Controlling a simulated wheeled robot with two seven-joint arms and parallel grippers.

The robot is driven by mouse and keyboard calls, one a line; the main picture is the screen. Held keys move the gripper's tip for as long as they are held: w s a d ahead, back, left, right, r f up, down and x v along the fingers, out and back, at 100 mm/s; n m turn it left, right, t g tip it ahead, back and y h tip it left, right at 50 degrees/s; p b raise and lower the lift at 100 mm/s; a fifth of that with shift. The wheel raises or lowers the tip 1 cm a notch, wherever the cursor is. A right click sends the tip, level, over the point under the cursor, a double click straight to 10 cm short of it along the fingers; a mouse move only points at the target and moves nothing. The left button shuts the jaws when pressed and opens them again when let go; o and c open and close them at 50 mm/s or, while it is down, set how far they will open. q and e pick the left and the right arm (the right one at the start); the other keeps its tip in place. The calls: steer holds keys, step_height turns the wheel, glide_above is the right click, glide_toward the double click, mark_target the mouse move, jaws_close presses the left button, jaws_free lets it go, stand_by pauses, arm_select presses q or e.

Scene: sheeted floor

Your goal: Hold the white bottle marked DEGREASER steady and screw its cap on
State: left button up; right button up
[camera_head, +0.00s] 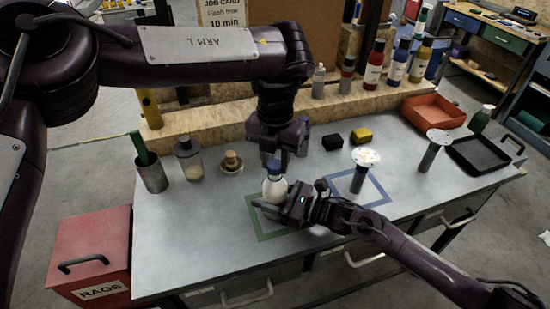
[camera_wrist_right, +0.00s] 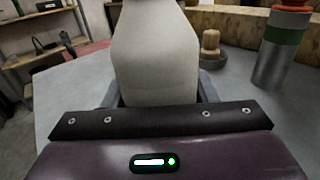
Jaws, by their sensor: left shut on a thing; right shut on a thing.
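The white bottle (camera_head: 274,189) stands upright on the grey workbench, by the green square outline (camera_head: 262,234). No marking on it can be read. Its blue cap (camera_head: 273,167) sits at the bottle's top; I cannot tell how far it is threaded. My left gripper (camera_head: 273,160) points straight down from above and is shut on the cap. My right gripper (camera_head: 276,205) comes in low from the right and is shut around the bottle's lower body. In the right wrist view the bottle (camera_wrist_right: 155,55) fills the middle, between the fingers; its top is cut off.
A dark-handled tool with a white disc (camera_head: 365,158) stands in the blue square. A glass jar (camera_head: 188,160), a grey cup (camera_head: 151,175) and a wooden knob (camera_head: 232,162) stand left. Several bottles line the back ledge. An orange tray (camera_head: 433,112) and black tray (camera_head: 478,155) lie right.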

arm_select(q)
steer(key=shift+f, duration=0.55)
steer(key=m, duration=1.3)
steer(key=shift+m, duration=0.3)
steer(key=m, duration=0.8)
steer(key=shift+w, duration=0.1)
steer(key=m, duration=0.4)
steer(key=shift+m, duration=0.4)
steer(key=m, duration=0.2)
steer(key=shift+m, duration=0.4)
